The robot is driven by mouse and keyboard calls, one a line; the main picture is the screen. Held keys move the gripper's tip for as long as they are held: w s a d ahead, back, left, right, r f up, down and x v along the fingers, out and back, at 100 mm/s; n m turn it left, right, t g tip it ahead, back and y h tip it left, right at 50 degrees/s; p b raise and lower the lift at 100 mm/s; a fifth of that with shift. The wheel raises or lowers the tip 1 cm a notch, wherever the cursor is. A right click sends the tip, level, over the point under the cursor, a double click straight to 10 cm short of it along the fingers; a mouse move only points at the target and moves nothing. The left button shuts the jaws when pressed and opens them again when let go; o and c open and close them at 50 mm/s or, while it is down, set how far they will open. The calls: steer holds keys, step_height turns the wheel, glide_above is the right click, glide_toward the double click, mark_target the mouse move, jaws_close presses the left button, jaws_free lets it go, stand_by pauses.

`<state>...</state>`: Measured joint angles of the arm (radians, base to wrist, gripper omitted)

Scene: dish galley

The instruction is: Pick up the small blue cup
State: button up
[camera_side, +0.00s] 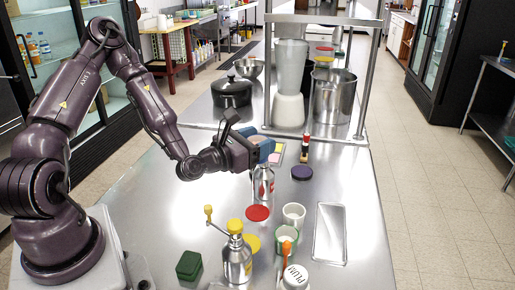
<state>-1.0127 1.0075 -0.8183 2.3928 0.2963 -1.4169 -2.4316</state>
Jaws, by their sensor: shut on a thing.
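My gripper (264,149) is at the end of my arm, above the middle of the steel table, turned sideways and pointing right. It is shut on the small blue cup (266,145), which shows as a blue patch at the jaws. The jaws and my wrist hide part of the cup, so its full outline is not clear. The cup appears to be above the tabletop, higher in the picture than the silver and red can (263,184). How far it is above the table is hard to tell.
Below the gripper are the can, a red disc (257,213), a white cup (294,214), a green-and-white cup (286,241) and a yellow-topped grinder (237,262). A dark disc (302,173) and a red-capped bottle (305,147) stand right.

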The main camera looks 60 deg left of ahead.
steer(key=shift+r, duration=0.35)
stand_by(2.7)
steer(key=w+d+r+m+h, duration=0.1)
steer(key=d+h, duration=0.1)
steer(key=d, duration=0.4)
steer(key=a, duration=0.2)
steer(key=a+y, duration=0.1)
steer(key=a, duration=0.1)
steer(key=s+a+f+n+y, duration=0.1)
steer(key=a, duration=0.1)
step_height(320, 180, down, 18)
steer(key=shift+r, duration=0.2)
stand_by(0.4)
steer(key=shift+f, duration=0.2)
